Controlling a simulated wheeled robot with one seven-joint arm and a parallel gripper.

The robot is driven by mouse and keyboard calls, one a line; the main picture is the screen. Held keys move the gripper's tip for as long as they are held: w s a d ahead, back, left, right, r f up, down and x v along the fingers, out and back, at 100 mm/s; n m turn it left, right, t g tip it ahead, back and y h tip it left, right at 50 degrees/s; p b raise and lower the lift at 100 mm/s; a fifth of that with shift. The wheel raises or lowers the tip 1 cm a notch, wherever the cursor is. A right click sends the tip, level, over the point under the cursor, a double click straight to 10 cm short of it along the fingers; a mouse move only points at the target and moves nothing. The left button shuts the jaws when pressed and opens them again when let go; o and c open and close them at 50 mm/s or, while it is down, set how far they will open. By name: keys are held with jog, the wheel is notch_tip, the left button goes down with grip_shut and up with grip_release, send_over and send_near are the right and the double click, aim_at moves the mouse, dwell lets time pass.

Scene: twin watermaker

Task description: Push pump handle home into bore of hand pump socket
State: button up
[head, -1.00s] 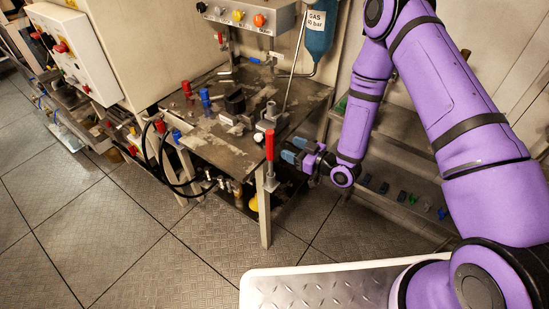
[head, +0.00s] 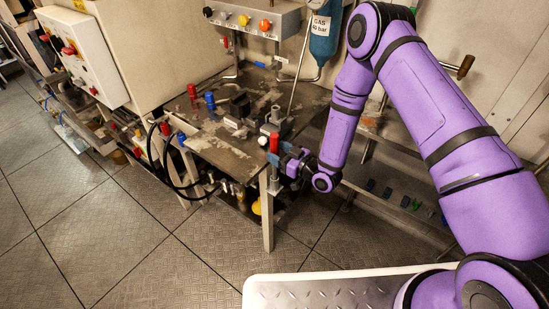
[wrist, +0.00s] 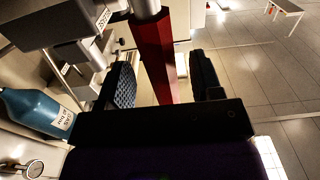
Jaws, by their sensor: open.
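The pump handle (head: 274,144) has a red grip and a grey steel rod below it, upright at the table's front right corner. In the wrist view the red grip (wrist: 155,58) runs between the two dark finger pads. My gripper (head: 279,159) is open around the handle, reaching in from the right; it also shows in the wrist view (wrist: 163,80). Gaps seem to remain beside the grip. The hand pump socket seems to be the grey block (head: 267,130) with an upright post on the table corner. I cannot see its bore or whether the rod touches it.
The worn table (head: 218,152) carries blue and red fittings and dark blocks. A valve panel (head: 252,18) and blue gas bottle (head: 325,35) stand behind. Black hoses (head: 165,172) hang at the left. A shelf with small parts (head: 390,193) lies right. The front floor is clear.

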jog(key=x, duration=0.3)
jog(key=shift+w+a, duration=0.1)
jog(key=shift+a, duration=0.1)
jog(key=shift+r, duration=0.1)
grip_shut()
jog(key=shift+r, duration=0.1)
notch_tip(320, 180, up, 18)
dwell(0.7)
